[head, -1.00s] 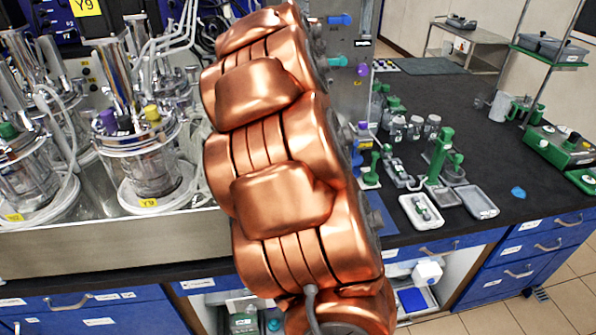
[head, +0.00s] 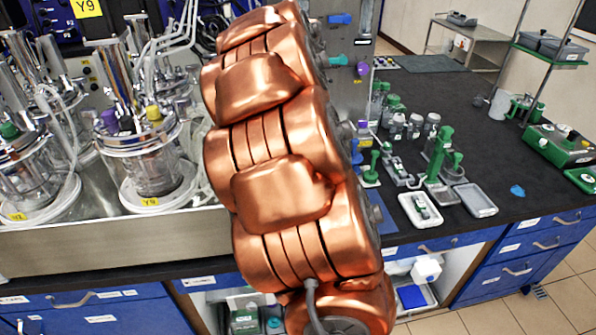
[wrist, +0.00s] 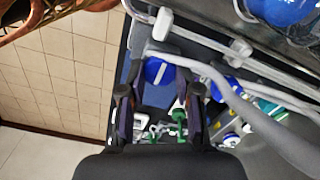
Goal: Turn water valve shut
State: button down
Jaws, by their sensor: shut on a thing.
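In the wrist view, the two dark fingers of my gripper (wrist: 160,97) stand apart with a round blue handle (wrist: 157,71) between their tips. The gripper is shut on this handle, which sits by a pale grey pipe or bar. I take it for the water valve; how far it is turned I cannot tell. In the head view, my copper arm crosses the middle and hides the gripper. A blue handle (head: 340,19), a teal handle (head: 337,60) and a purple handle (head: 362,70) show on the metal panel (head: 350,95) right of the arm.
Bioreactor vessels (head: 145,165) stand left of my arm on a metal-fronted bench. The black bench (head: 470,110) at right holds green clamps, jars and trays (head: 420,210). In the wrist view, tubes (wrist: 265,115) run close on the right of the gripper.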

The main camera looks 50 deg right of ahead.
jog(key=shift+s+d, duration=0.1)
jog(key=c, duration=0.8)
grip_release()
notch_tip(320, 180, up, 12)
dwell(0.8)
